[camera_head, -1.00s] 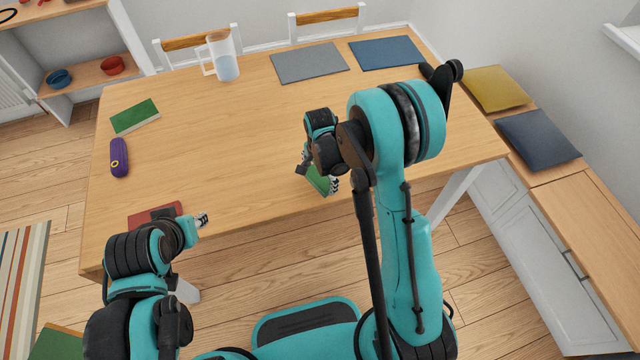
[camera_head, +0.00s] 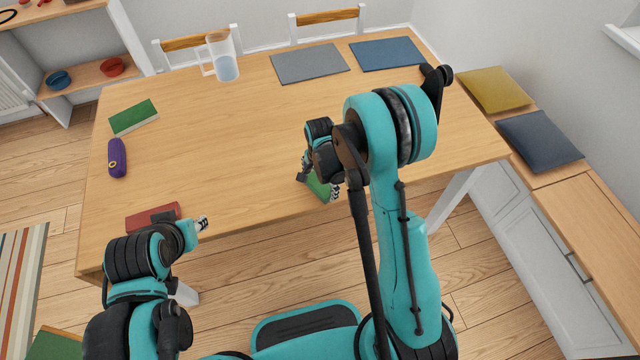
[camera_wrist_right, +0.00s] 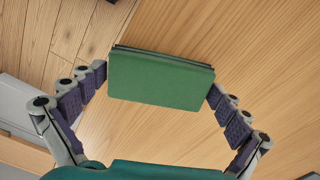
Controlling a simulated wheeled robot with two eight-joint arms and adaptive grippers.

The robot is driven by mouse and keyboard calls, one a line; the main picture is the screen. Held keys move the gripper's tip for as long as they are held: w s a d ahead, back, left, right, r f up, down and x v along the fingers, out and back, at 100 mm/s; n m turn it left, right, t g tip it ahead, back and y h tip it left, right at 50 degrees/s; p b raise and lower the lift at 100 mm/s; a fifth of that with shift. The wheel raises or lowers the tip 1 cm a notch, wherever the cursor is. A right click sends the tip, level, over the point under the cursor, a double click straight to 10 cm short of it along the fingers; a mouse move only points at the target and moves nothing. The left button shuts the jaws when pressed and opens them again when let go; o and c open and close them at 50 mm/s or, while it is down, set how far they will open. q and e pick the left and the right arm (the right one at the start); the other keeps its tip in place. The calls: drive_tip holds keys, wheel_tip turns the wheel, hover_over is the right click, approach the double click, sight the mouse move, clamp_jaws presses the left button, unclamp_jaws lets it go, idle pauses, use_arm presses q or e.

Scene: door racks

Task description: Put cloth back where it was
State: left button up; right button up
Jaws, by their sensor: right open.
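A green, folded-looking flat piece (camera_head: 318,186), which I take to be the cloth, is at the table's near edge, partly hidden by my right gripper (camera_head: 319,188). In the right wrist view the green piece (camera_wrist_right: 160,80) lies between the two spread fingers of my right gripper (camera_wrist_right: 158,85), with a darker edge along its far side. The fingers are open, one at each short end; whether they touch it is unclear. My left gripper (camera_head: 202,223) is over the table's near left, beside a red flat item (camera_head: 152,217); its jaws are too small to read.
The wooden table (camera_head: 230,150) also holds a green book-like item (camera_head: 134,117), a purple case (camera_head: 117,158), a pitcher (camera_head: 224,58), a grey mat (camera_head: 310,63) and a blue mat (camera_head: 387,54). The table's middle is clear. A bench with cushions (camera_head: 538,140) stands at right.

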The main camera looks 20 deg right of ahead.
drive_tip(key=s+d+r+n+t+p, duration=0.1)
drive_tip(key=s+r+n+p, duration=0.15)
drive_tip(key=r, duration=0.95)
drive_tip(key=s+r+n+t+p, duration=0.2)
drive_tip(key=s+r+n, duration=0.15)
drive_tip(key=r, duration=0.85)
drive_tip(key=s+d+r+n+t, duration=0.1)
drive_tip(key=s+r+n+t, duration=0.3)
drive_tip(key=s+n, duration=0.3)
drive_tip(key=shift+s+d+r, duration=0.15)
drive_tip(key=shift+s+d, duration=0.25)
drive_tip(key=shift+s, duration=1.55)
drive_tip(key=shift+f+b, duration=1.2)
drive_tip(key=shift+b, duration=0.15)
